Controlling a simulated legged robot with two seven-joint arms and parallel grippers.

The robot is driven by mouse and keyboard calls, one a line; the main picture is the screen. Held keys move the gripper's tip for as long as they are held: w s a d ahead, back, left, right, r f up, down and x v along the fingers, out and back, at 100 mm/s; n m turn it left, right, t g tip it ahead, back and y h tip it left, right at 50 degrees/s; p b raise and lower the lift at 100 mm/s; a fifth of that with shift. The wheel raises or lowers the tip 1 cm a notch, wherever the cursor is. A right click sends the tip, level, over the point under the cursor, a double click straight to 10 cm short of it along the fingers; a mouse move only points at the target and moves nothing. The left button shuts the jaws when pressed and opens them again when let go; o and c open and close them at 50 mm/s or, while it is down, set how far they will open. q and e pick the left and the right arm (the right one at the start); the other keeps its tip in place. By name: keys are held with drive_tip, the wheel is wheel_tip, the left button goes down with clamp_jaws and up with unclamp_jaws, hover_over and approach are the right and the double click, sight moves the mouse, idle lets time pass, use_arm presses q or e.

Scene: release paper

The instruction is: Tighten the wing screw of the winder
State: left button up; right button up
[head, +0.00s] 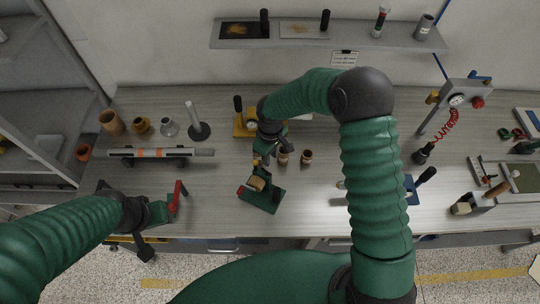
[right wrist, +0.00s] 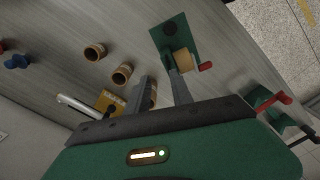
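The winder (head: 263,198) is a small green stand with a tan roll and a red part at its left, on the table's front middle. It also shows in the right wrist view (right wrist: 178,42), with the red part (right wrist: 205,66) beside the roll. I cannot make out the wing screw for certain. My right gripper (head: 263,160) is just behind the winder; its two grey fingers (right wrist: 156,68) are apart and empty, pointing toward the roll. My left gripper (head: 172,208) is at the table's front edge, left of the winder, by a red bar (head: 178,195); its fingers are unclear.
Small brown cups (head: 307,157) stand close behind the winder, near my right gripper. A yellow stand (head: 241,125) is farther back. A long rail (head: 160,153) and several jars are at left. A gauge stand (head: 458,100) is at right. A shelf (head: 345,35) hangs behind.

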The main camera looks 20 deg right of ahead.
wheel_tip(320, 180, up, 13)
drive_tip(key=p, duration=0.9)
drive_tip(key=shift+w+p, duration=0.25)
drive_tip(key=shift+p, duration=0.15)
drive_tip(key=shift+d, duration=0.1)
